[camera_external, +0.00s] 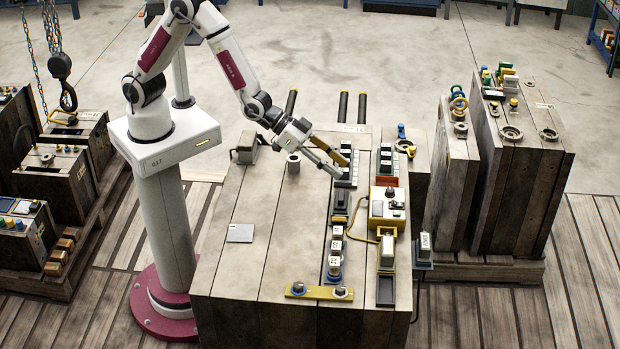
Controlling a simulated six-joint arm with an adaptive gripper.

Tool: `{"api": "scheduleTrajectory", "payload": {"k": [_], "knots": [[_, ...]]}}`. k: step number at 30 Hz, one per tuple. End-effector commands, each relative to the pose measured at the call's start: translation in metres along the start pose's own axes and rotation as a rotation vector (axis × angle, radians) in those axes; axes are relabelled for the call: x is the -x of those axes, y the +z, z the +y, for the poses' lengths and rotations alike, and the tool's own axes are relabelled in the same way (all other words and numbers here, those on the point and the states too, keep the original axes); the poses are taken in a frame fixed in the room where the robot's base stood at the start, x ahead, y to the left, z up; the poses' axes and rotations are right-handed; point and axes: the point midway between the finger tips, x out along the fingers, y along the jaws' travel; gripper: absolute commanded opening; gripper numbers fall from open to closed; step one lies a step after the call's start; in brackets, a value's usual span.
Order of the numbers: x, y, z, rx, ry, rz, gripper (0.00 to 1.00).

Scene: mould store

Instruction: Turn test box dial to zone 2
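The test box (377,209) appears to be the cream and yellow box on the right part of the large mould block's top. Small dark and light controls sit on its top, but the dial and its zone marks are too small to read. My gripper (340,166) is above the block, to the upper left of the box and apart from it. It points down to the right, near a row of dark and white connectors. A brownish-yellow piece shows beside its fingers. I cannot tell whether it is held or whether the fingers are open.
Dark-and-white connectors (336,246) line the block below my gripper. A yellow cable (355,218) runs left of the box. A yellow bar (319,292) lies at the front edge. A grey plate (240,233) lies on the clear left part. Tall moulds (520,170) stand right.

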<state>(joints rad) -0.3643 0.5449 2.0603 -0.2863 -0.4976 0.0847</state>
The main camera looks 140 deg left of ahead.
Motion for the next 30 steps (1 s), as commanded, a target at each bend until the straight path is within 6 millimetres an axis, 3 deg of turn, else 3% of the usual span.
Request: {"api": "scheduleTrajectory", "payload": {"k": [6,15,21,30], "knots": [[-0.039,0.019,-0.035,0.019,-0.070,0.048,0.36],[-0.080,0.049,-0.086,0.033,-0.168,0.119,0.36],[-0.093,0.064,-0.108,0.034,-0.213,0.153,0.36],[-0.097,0.068,-0.116,0.035,-0.228,0.166,0.36]]}}
